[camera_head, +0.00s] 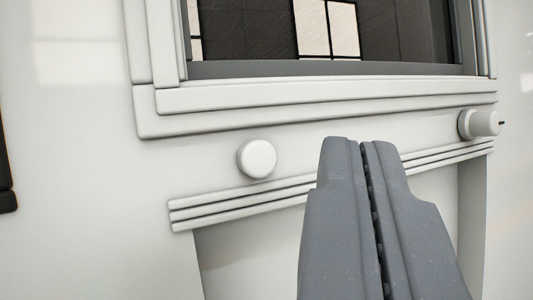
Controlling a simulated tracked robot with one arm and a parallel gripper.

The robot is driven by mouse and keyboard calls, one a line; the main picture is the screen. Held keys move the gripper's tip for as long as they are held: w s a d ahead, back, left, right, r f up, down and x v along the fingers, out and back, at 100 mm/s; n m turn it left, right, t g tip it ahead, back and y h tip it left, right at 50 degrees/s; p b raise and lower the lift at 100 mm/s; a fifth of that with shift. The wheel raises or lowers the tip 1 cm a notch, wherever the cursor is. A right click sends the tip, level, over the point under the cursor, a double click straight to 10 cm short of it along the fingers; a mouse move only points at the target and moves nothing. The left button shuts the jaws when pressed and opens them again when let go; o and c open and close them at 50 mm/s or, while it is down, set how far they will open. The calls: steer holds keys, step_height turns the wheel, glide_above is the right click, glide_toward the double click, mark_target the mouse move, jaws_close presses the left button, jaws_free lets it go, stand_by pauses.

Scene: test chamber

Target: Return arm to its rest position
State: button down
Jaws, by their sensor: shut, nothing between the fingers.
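My gripper (361,142) is grey and points up and away from the camera in the lower right of the head camera view. Its two fingers lie together, shut, with nothing seen between them. The fingertips appear in front of a white wall panel (310,145), between a round white button (257,159) on the left and a white knob (478,123) on the right. How far the tips are from the panel I cannot tell. The fingers hide part of the ridged ledge (240,205).
A dark window (250,30) in a thick white frame (300,95) is above. The ridged ledge runs across below the button, over a recess (250,250). A dark object (6,160) shows at the left edge. Plain white wall (70,180) lies to the left.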

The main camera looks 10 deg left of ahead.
steer(key=s+d+r+n+g+y, duration=0.15)
steer(key=d+r, duration=0.25)
steer(key=r, duration=0.4)
steer(key=s+d+r+n+g+y, duration=0.1)
steer(key=s+d+r+g+y, duration=0.15)
steer(key=r, duration=0.45)
steer(key=s+d+r+g+h, duration=0.1)
steer(key=s+d+r+g, duration=0.1)
steer(key=s+d, duration=0.4)
steer(key=s+d+r+g+h, duration=0.1)
steer(key=s+d+r, duration=0.3)
steer(key=s, duration=0.5)
steer(key=shift+d+n+g+h, duration=0.45)
steer(key=shift+d+g, duration=0.15)
steer(key=shift+d, duration=0.45)
steer(key=c, duration=2.1)
jaws_free()
steer(key=shift+c, duration=0.2)
